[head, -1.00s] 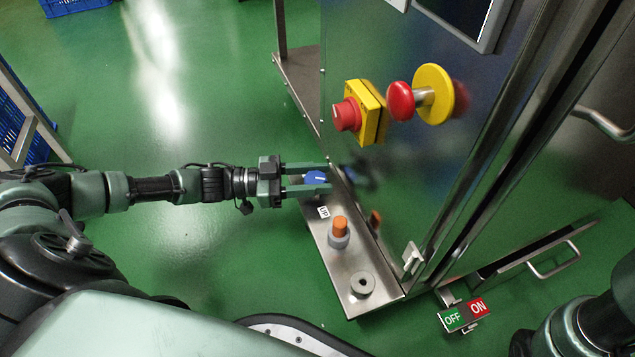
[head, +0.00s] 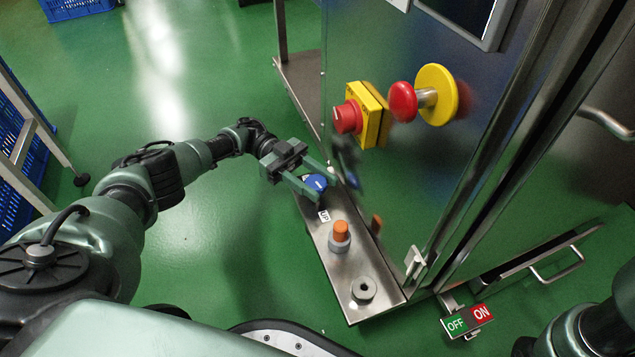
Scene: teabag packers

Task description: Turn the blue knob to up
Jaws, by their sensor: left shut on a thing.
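The blue knob (head: 316,183) is at the far end of a steel ledge on the machine's side. A white line on its top runs at a slant. A small white "UP" label (head: 324,216) is on the ledge just below it. My left gripper (head: 318,181) is shut on the blue knob, with one finger on each side of it; the fingers hide part of its sides. My right arm (head: 590,325) shows at the lower right corner, but its gripper is out of view.
An orange-topped knob (head: 341,232) and a grey ring (head: 363,289) are on the same ledge. A red knob on a yellow box (head: 362,115) and a red button with a yellow disc (head: 425,96) stick out of the steel panel above. Green floor lies open to the left.

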